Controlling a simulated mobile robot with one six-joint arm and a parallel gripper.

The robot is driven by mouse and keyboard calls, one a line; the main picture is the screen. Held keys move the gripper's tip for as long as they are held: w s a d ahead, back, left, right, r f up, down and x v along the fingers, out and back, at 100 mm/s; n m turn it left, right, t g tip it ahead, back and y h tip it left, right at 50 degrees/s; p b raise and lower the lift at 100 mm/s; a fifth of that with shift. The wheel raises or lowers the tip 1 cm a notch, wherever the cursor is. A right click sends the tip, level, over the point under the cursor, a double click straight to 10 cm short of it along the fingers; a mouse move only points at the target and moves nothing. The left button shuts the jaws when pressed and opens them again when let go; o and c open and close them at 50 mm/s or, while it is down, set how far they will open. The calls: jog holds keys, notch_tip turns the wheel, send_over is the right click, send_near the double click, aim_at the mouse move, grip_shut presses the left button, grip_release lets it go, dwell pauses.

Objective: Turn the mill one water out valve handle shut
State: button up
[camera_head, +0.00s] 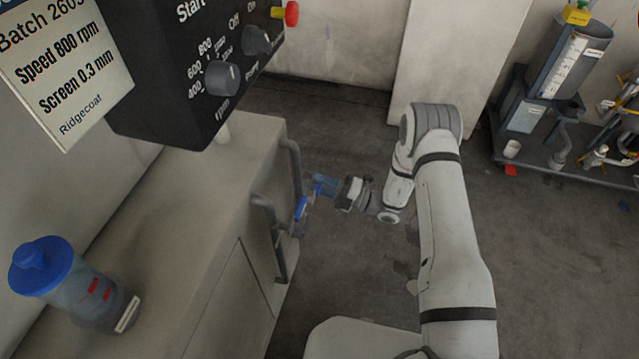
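A small blue valve handle (301,208) shows by the pipes on the right side of the pale cabinet. It looks long and thin and slants up to the right. My gripper (322,186) is just right of the handle, its blue fingers pointing left toward the pipes. The fingers overlap or lie very close to the handle's upper end in this view; I cannot tell whether they touch it. The gap between the fingers is too small to make out. No label for the valve is readable.
Grey bent pipes (292,165) stick out from the cabinet (215,190) beside the handle. A black control box (190,75) with knobs hangs above. A blue-capped bottle (75,290) stands on the cabinet. The floor right of my arm is open up to a equipment skid (600,176).

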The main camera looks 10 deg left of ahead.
jog(key=d+f, duration=0.1)
jog(key=d, duration=0.6)
jog(key=shift+f, duration=0.25)
jog(key=shift+s+d+r, duration=0.1)
jog(key=shift+r, duration=0.05)
jog(key=s+d+r+n+g+h+p, duration=0.25)
jog(key=r+n, duration=0.35)
jog(key=r, duration=0.3)
jog(key=s+d+r+n+g+h+p, duration=0.1)
jog(key=s+r+n+g+h+p, duration=0.2)
jog(key=r+n, duration=0.4)
jog(key=s+d+r+n+g+h+p, duration=0.1)
jog(key=s+r+n+h+p, duration=0.25)
jog(key=r, duration=0.65)
jog(key=s+d+r+n+t+h+p, duration=0.3)
jog(key=s+d+r+n+t+h, duration=0.1)
jog(key=d+r+n, duration=0.5)
jog(key=s+d+r+n+t+h+p, duration=0.4)
jog(key=s+d+r+n+h, duration=0.3)
jog(key=s+d+r+n, duration=0.2)
jog(key=shift+r+n+t, duration=0.35)
jog(key=shift+r+n, duration=0.6)
jog(key=shift+d, duration=0.1)
